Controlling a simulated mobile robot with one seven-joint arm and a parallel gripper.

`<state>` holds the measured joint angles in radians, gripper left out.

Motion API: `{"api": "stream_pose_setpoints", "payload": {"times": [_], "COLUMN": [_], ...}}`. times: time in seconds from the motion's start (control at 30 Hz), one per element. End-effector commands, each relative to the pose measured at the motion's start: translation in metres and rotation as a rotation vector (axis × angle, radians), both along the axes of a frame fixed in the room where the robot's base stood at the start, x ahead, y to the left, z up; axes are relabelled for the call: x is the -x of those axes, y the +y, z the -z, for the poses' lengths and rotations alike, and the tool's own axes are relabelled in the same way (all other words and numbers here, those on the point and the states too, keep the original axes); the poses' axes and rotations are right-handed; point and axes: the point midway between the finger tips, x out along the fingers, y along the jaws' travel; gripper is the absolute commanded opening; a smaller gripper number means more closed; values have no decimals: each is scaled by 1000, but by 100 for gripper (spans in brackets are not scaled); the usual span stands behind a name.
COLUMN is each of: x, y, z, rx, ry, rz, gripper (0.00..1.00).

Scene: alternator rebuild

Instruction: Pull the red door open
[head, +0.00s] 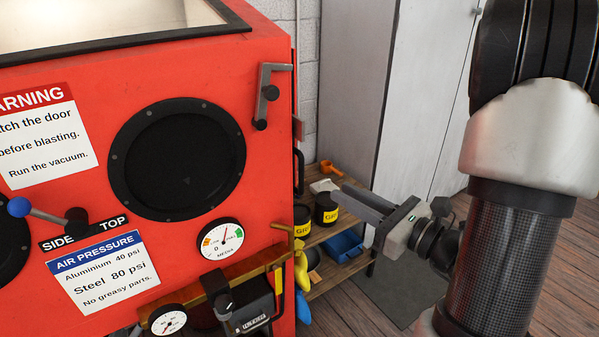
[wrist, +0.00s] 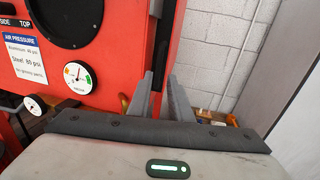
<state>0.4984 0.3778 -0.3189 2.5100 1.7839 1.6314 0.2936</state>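The red blasting cabinet (head: 75,72) fills the left of the head view. Its right side, where a red door edge seems to be, is seen almost edge-on. A black handle (head: 299,172) shows at that edge. A grey latch lever (head: 266,92) is on the front near the top right corner. My gripper (head: 342,194) is right of the cabinet, apart from the handle. In the wrist view my gripper (wrist: 161,76) has its two grey fingers apart with nothing between them. The cabinet's red side (wrist: 144,45), with a dark vertical strip, lies ahead of them.
A wooden shelf (head: 352,262) with dark yellow-labelled jars (head: 326,209) and a blue bin (head: 344,246) stands behind and below my gripper. A white block wall (wrist: 222,45) and a grey cabinet (head: 350,90) are behind. Gauges and a blue-knobbed lever (head: 19,207) are on the front.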

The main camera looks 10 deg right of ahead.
Motion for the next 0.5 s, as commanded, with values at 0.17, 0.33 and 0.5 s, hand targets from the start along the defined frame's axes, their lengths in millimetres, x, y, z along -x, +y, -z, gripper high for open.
{"api": "stream_pose_setpoints", "payload": {"times": [0.17, 0.33, 0.5], "x": [-33, -64, -91], "y": [25, 45, 63], "z": [1, 1, 0], "rx": [2, 2, 2], "ry": [-2, -2, -2], "rz": [-8, -7, -7], "gripper": [19, 19, 19]}}
